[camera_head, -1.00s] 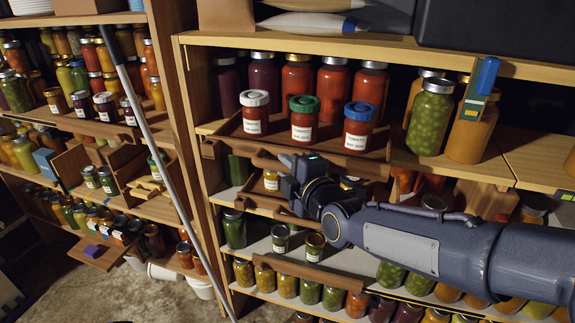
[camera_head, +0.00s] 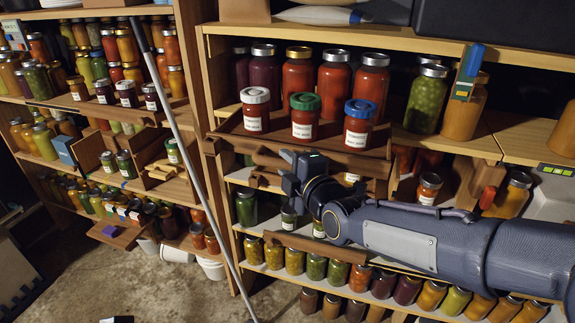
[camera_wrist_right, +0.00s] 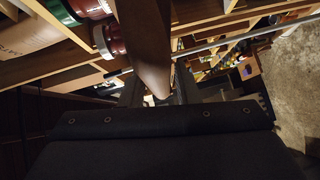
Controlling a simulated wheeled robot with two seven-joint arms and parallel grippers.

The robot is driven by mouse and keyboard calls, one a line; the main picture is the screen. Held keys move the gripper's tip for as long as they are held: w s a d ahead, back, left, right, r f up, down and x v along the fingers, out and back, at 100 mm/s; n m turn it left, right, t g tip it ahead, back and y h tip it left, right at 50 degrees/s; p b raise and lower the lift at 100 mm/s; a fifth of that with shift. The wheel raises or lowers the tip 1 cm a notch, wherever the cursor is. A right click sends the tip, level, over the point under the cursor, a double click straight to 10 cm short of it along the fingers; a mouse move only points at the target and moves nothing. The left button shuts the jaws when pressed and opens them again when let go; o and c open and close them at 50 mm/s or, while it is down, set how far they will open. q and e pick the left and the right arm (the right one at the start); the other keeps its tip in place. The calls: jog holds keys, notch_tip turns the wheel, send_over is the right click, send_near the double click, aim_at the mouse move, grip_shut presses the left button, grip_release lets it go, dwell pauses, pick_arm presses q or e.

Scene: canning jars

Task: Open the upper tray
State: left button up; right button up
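The upper tray (camera_head: 228,125) is a wooden tray partly out of the right-hand shelf unit. It carries three upright labelled red jars: white-lidded (camera_head: 255,112), green-lidded (camera_head: 304,118) and blue-lidded (camera_head: 358,125). My right gripper (camera_head: 290,168) is at the tray's wooden front, below the jars. In the right wrist view a wooden piece (camera_wrist_right: 151,45) of the front runs down between the fingers (camera_wrist_right: 157,93), which look closed on it. The exact finger contact is dark and partly hidden.
Tall jars, such as a red one (camera_head: 334,80), stand behind the tray. A lower shelf with several jars (camera_head: 315,266) lies under my right arm. A grey pole (camera_head: 190,160) leans at the left, before another jar shelf. Floor (camera_head: 165,285) is open at front left.

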jog(key=shift+o, duration=1)
jog(key=shift+s+d+r, duration=0.1)
jog(key=shift+s, duration=0.05)
jog(key=f+p+v, duration=0.1)
jog(key=v, duration=0.6)
jog(key=shift+s+r, duration=0.25)
jog(key=shift+r, duration=0.2)
jog(key=shift+d, duration=0.15)
